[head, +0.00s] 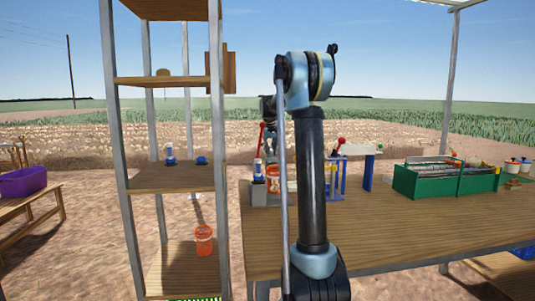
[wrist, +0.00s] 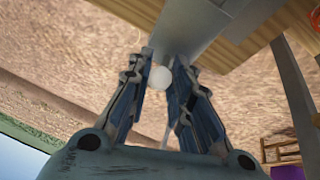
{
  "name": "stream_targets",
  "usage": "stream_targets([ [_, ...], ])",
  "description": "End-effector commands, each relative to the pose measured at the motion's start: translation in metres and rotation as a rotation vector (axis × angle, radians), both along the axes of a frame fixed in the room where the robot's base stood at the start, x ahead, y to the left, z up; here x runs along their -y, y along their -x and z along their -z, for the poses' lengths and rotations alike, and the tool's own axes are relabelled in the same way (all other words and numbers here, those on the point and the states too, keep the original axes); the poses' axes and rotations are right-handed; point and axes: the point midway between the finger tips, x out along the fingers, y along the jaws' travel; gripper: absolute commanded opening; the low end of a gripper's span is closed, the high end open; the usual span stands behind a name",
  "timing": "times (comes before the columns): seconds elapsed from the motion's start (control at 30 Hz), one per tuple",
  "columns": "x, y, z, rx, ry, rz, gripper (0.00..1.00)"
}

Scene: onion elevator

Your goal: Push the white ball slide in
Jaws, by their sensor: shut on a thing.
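The white ball (wrist: 160,77) shows in the wrist view between the two fingers of my gripper (wrist: 165,64), near their tips. The fingers are closed in around it, one on each side. A grey metal part (wrist: 205,25) lies just beyond the fingertips; how the ball joins it is hidden. In the head view my gripper (head: 270,148) is small, behind my arm and above the left end of the table (head: 400,222). I cannot make out the white ball there.
An orange container (head: 273,180) and blue-white devices stand under my gripper. A red-knobbed lever (head: 341,141) is to the right, then a green crate (head: 425,183). A wooden shelf unit (head: 172,178) stands close on the left. The table's front middle is clear.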

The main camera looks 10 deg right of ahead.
Motion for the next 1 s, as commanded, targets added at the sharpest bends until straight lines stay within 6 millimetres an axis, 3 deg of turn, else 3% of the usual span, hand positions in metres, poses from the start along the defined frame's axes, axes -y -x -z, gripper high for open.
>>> stream_targets([
  [1.0, -0.001, 0.045, 0.0, 0.0, 0.0, -0.001, 0.0],
])
